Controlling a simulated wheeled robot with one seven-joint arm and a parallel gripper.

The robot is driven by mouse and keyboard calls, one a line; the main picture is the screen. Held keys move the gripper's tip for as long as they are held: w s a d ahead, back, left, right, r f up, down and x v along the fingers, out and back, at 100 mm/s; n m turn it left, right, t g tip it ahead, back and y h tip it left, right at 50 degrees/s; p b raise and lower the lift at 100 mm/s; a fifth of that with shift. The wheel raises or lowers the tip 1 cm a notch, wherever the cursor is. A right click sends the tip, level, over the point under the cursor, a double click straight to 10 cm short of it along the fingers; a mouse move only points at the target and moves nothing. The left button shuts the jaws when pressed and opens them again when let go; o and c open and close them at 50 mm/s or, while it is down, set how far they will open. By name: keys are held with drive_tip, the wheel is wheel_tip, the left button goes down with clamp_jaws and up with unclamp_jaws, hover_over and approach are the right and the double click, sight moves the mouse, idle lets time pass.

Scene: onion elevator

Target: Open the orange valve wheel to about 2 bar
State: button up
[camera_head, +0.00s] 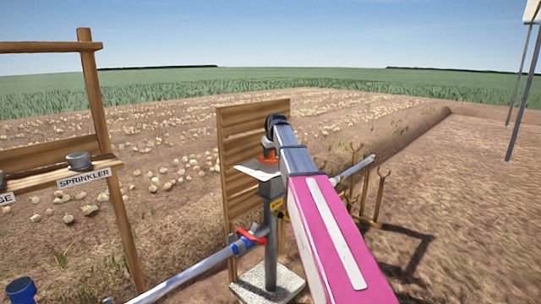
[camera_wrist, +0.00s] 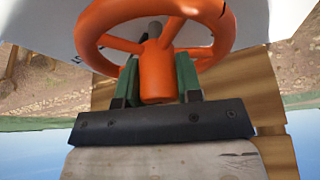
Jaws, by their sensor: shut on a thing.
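The orange valve wheel (camera_head: 267,157) sits atop a grey standpipe (camera_head: 270,240), partly hidden behind my arm in the head view. In the wrist view the orange wheel (camera_wrist: 224,30) fills the upper middle, with its rim, spokes and hub showing. My gripper (camera_wrist: 158,76) is shut on the wheel at its hub, with one green finger on each side. A white plate (camera_head: 255,170) lies around the wheel's base; its markings are mostly hidden, and I cannot read any pressure.
A slatted wooden panel (camera_head: 240,135) stands behind the standpipe. A pipe with a blue fitting and red handle (camera_head: 252,236) comes in from the left. A wooden rack with a sprinkler label (camera_head: 84,178) stands left. Forked wooden stakes (camera_head: 380,190) stand right. Bare soil lies farther right.

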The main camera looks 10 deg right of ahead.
drive_tip(key=shift+a+n+y, duration=0.1)
drive_tip(key=shift+n+y, duration=0.5)
drive_tip(key=shift+n, duration=1)
drive_tip(key=o, duration=0.7)
drive_tip(key=shift+c, duration=0.2)
drive_tip(key=shift+r, duration=0.1)
drive_tip(key=v, duration=1)
drive_tip(key=shift+r, duration=0.35)
